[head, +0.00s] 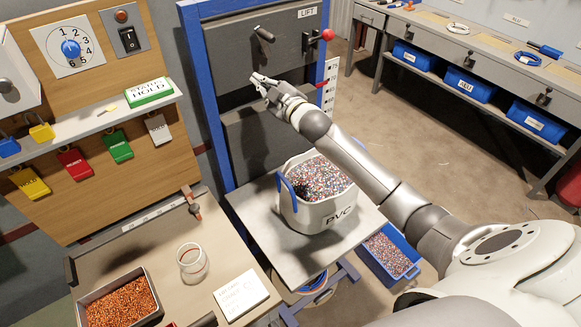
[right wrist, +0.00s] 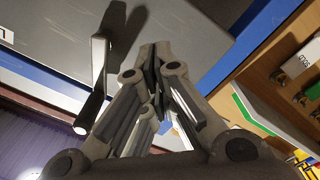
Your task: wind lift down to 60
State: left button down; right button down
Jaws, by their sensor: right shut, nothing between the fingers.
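The lift has a blue frame, a dark grey panel (head: 225,52) and a LIFT label (head: 307,13). A crank handle (head: 264,34) sticks out from the panel; in the right wrist view the crank (right wrist: 97,80) is left of the fingers. A red-knobbed lever (head: 327,35) is at the panel's right. The number scale (head: 330,85) runs down the right post; its reading is too small to tell. The lift platform (head: 255,232) carries a white PVC tub of granules (head: 330,217). My right gripper (head: 256,79) is shut and empty, just below the crank. My left gripper is out of view.
A bench with a tray of copper-coloured granules (head: 80,310) and a glass jar (head: 180,262) stands at lower left. A blue bin (head: 412,272) sits low right of the platform. A wooden board with a dial (head: 70,48) is at left. Open floor lies right.

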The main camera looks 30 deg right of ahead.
jog(key=d+f, duration=0.1)
jog(key=d, duration=1.1)
notch_tip(320, 180, up, 11)
jog(key=a+p, duration=0.1)
jog(key=p, duration=0.8)
jog(key=shift+w+a+p, duration=0.35)
jog(key=shift+w+a, duration=0.05)
jog(key=shift+d+r, duration=0.1)
jog(key=shift+d, duration=0.05)
jog(key=s+d, duration=0.1)
jog(key=s, duration=0.7)
jog(key=shift+d+r, duration=0.2)
jog(key=shift+d, duration=0.05)
